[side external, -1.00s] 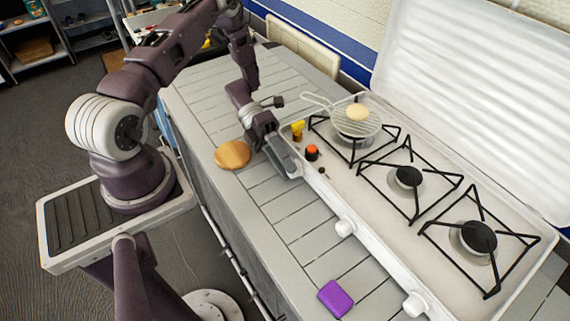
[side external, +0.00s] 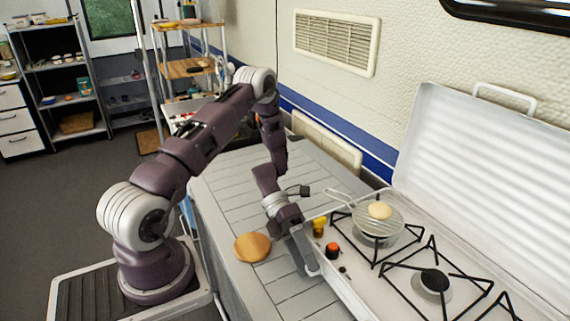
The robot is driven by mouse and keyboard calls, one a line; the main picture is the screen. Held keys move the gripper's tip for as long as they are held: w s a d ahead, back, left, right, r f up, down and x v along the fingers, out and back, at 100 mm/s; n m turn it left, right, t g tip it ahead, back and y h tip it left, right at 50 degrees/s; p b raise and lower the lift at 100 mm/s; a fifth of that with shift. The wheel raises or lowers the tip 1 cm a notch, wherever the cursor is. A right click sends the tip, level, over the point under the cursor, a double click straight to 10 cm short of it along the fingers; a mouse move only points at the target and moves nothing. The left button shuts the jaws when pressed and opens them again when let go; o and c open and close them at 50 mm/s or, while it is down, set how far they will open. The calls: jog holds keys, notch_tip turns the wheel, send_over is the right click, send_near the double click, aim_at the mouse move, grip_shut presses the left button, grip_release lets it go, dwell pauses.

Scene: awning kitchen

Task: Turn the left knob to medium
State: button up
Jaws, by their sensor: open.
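The white gas stove (side external: 362,264) stands on the grey slatted counter, with its lid raised. My gripper (side external: 307,264) points down at the left end of the stove's front edge. It is open, though its fingers blend together at this angle. The left knob is not clearly visible; my gripper covers that part of the front edge. I cannot tell whether my fingers touch the knob or how it is turned.
A wire skimmer with a round pale piece (side external: 380,210) lies over the left burner. A round wooden board (side external: 252,247) lies on the counter (side external: 225,182).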

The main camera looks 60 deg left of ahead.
jog(key=y, duration=0.2)
jog(key=r+y, duration=0.1)
jog(key=y, duration=0.1)
jog(key=shift+d, duration=0.4)
jog(key=y, duration=0.4)
jog(key=shift+d, duration=0.3)
jog(key=w+a+r+n+t+y, duration=0.1)
jog(key=w+a+r+n+t, duration=0.2)
jog(key=r, duration=0.4)
jog(key=w+r+n+t+y, duration=0.2)
jog(key=w+r+n+t, duration=0.1)
jog(key=r+n, duration=0.4)
jog(key=w+a+r+n+t+y, duration=0.1)
jog(key=w+a+r+n+t, duration=0.15)
jog(key=r, duration=0.55)
jog(key=s+r+n+y, duration=0.1)
jog(key=s+r+n, duration=0.2)
jog(key=s+n, duration=0.3)
jog(key=s+a+r+n+y, duration=0.1)
jog(key=s+r+n+y, duration=0.1)
jog(key=s+n, duration=0.4)
jog(key=r+n+g, duration=0.1)
jog(key=n, duration=0.3)
jog(key=shift+a+r, duration=0.2)
jog(key=shift+r, duration=0.15)
jog(key=shift+n, duration=0.25)
